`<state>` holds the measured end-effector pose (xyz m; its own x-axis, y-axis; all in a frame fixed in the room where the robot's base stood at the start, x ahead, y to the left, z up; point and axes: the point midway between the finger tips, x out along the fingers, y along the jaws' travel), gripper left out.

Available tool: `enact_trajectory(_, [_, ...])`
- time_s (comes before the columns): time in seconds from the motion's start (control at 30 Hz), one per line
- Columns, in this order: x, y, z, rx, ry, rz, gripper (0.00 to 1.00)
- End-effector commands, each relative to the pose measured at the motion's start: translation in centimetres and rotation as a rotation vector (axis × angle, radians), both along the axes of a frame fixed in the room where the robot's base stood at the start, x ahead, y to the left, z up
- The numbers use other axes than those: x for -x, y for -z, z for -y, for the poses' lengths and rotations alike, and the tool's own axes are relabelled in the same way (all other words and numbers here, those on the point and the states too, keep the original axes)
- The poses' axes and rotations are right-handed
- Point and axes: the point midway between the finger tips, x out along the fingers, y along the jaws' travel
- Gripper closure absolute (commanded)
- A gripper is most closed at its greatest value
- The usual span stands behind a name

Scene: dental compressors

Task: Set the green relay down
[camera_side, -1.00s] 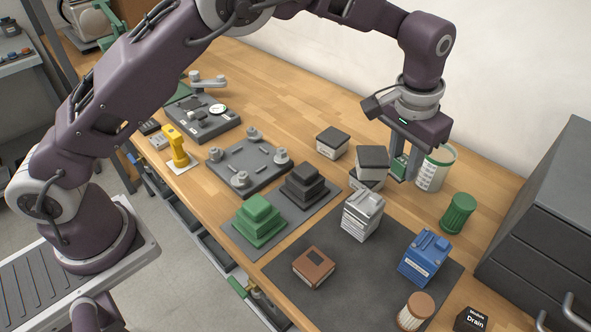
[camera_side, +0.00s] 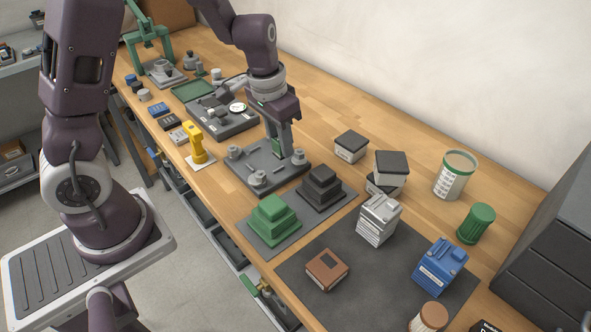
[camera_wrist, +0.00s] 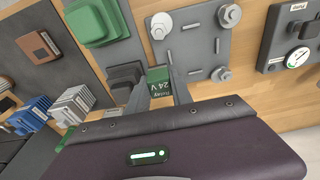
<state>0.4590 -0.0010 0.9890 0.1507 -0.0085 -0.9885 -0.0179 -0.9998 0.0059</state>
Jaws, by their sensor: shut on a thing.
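The green relay (camera_wrist: 158,76) shows between the fingers in the wrist view, with white lettering that reads "Relay 24 V". In the side view a small part of the relay (camera_side: 277,148) shows green between the fingers. My gripper (camera_side: 281,150) is shut on it, pointing down. In the side view it appears over the back part of the grey plate with round posts (camera_side: 246,172). The plate also shows in the wrist view (camera_wrist: 190,48), beyond the relay. I cannot tell whether the relay touches anything below. The fingers hide part of it.
A black stepped block (camera_side: 321,187) and a green stepped block (camera_side: 270,222) stand in front of the plate. A gauge panel (camera_side: 222,118) and a yellow post (camera_side: 197,145) are to the left. Small boxes (camera_side: 351,146) stand right. Bare wood lies behind the plate.

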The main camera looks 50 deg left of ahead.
Motion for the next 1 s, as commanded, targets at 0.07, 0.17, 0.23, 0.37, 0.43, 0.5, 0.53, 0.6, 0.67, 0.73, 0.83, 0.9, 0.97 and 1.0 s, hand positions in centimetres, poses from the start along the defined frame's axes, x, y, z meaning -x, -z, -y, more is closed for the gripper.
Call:
enact_trajectory(0.07, [0.5,0.5,-0.1,-0.005,-0.019,-0.002,1.0])
enact_trajectory(0.17, [0.5,0.5,-0.1,-0.006,-0.02,0.001,1.0])
enact_trajectory(0.23, [0.4,0.5,-0.1,-0.006,-0.02,0.001,1.0])
enact_trajectory(0.37, [0.4,-0.1,-0.1,-0.005,-0.018,0.003,1.0])
enact_trajectory(0.43, [0.2,-1.3,-0.1,-0.006,-0.016,0.007,1.0])
enact_trajectory(0.5, [0.2,-2.7,-0.1,-0.005,-0.016,0.008,1.0])
enact_trajectory(0.53, [0.2,-3.3,0.0,-0.005,-0.015,0.008,1.0])
enact_trajectory(0.6, [0.3,-4.8,-0.1,-0.005,-0.017,0.007,1.0])
enact_trajectory(0.67, [0.3,-5.7,-0.1,-0.004,-0.017,0.006,1.0])
enact_trajectory(0.73, [0.3,-6.9,-0.1,-0.005,-0.018,0.005,1.0])
enact_trajectory(0.83, [-0.2,-6.6,1.7,-0.011,0.083,-0.002,1.0])
enact_trajectory(0.9, [-0.5,-6.6,3.0,-0.015,0.156,-0.006,1.0])
enact_trajectory(0.97, [-0.7,-6.6,4.2,-0.017,0.22,-0.007,1.0])
enact_trajectory(1.0, [-0.9,-6.6,5.1,-0.02,0.27,-0.007,1.0])
